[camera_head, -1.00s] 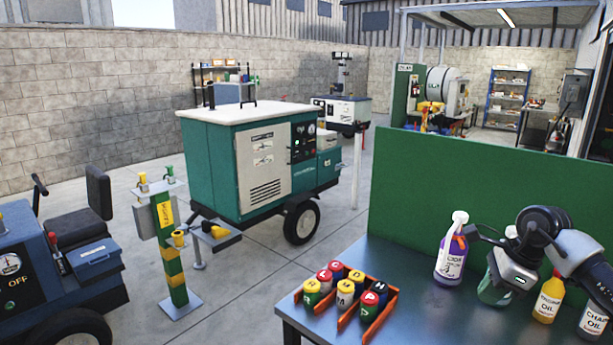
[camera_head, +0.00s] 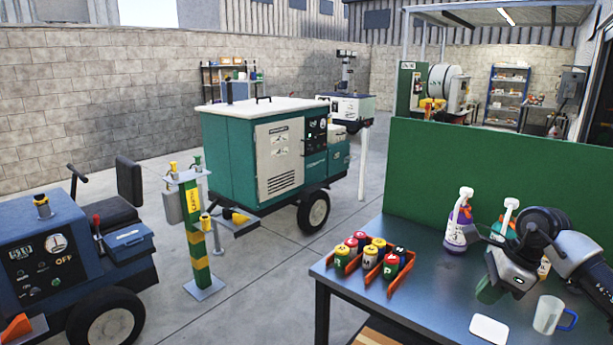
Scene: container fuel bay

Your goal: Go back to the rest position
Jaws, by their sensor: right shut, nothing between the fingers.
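My right arm enters from the right edge, over the blue-grey workbench (camera_head: 430,290). My right gripper (camera_head: 488,290) points down and to the left, shut and empty, above the bench top. It is close in front of the spray bottles and partly hides the teal one (camera_head: 506,221). The purple spray bottle (camera_head: 458,225) stands just left of that. My left arm and gripper are not in view.
An orange tray (camera_head: 345,268) with several coloured cans stands at the bench's left. A white pad (camera_head: 489,330) and a blue-handled mug (camera_head: 549,315) are near its front. A green panel (camera_head: 440,170) rises behind. A teal generator (camera_head: 230,160) and blue machine (camera_head: 80,265) stand left.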

